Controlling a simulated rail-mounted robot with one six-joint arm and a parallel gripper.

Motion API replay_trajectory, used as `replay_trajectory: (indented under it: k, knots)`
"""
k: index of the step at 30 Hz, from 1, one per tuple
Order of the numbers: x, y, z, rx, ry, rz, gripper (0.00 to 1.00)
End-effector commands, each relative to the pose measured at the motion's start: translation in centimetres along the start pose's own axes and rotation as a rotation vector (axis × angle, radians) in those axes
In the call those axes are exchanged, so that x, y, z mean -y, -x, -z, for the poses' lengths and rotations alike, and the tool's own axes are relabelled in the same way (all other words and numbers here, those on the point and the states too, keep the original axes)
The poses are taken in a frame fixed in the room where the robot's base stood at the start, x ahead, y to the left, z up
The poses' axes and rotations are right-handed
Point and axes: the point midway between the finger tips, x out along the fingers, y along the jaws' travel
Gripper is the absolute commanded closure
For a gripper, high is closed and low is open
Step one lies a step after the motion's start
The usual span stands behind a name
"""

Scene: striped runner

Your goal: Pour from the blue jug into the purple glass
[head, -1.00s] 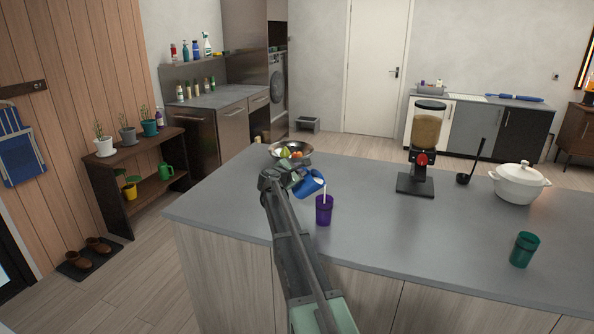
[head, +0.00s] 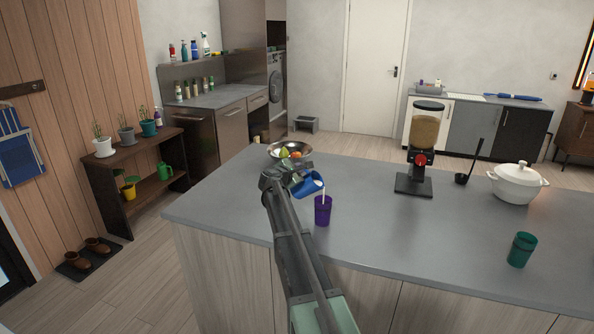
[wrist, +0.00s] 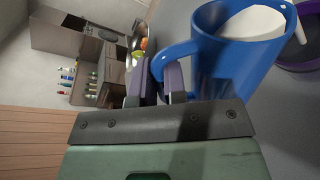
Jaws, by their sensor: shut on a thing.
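The blue jug (head: 308,184) is tilted to the right above the counter, with its mouth over the purple glass. My gripper (head: 290,185) is shut on its handle; the wrist view shows the fingers (wrist: 157,85) at the handle of the jug (wrist: 232,70). White liquid (wrist: 255,22) is inside the jug, and a thin white stream (head: 323,190) falls from its lip into the glass. The purple glass (head: 322,212) stands upright on the counter, just below and right of the jug. Its rim (wrist: 300,64) shows partly at the right of the wrist view. The level inside is hidden.
A metal fruit bowl (head: 289,152) stands just behind my gripper on the grey counter (head: 420,230). The counter between the glasses is clear.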

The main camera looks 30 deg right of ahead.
Motion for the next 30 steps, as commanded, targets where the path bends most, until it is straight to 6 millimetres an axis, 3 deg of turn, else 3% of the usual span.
replay_trajectory:
  k: [30]
  knots:
    - [0.09, -0.03, -0.57, -0.022, -0.083, 0.000, 1.00]
